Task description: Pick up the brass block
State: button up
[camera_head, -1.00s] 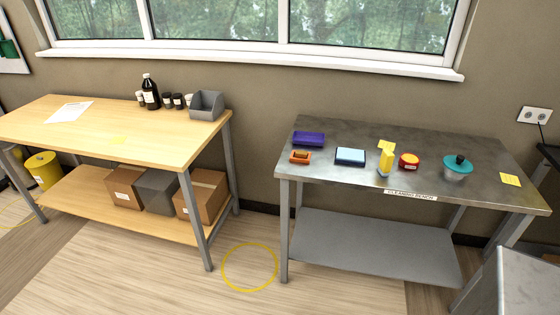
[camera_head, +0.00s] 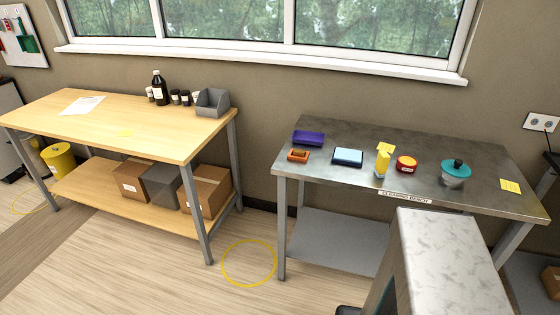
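I cannot make out a brass block in this view. My gripper is not in view. The steel bench labelled as a cleaning bench (camera_head: 325,180) stands right of centre.
A wooden table (camera_head: 150,140) stands at left, with a grey bin (camera_head: 212,103) and dark bottles (camera_head: 158,90). Boxes (camera_head: 207,192) sit on its lower shelf. A grey unit with a mottled pale top (camera_head: 450,255) fills the lower right. Floor near the yellow ring (camera_head: 249,284) is clear.

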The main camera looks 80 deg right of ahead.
aim_at(296, 152)
jog(key=u, duration=0.95)
jog(key=k, duration=1.45)
jog(key=z, duration=0.7)
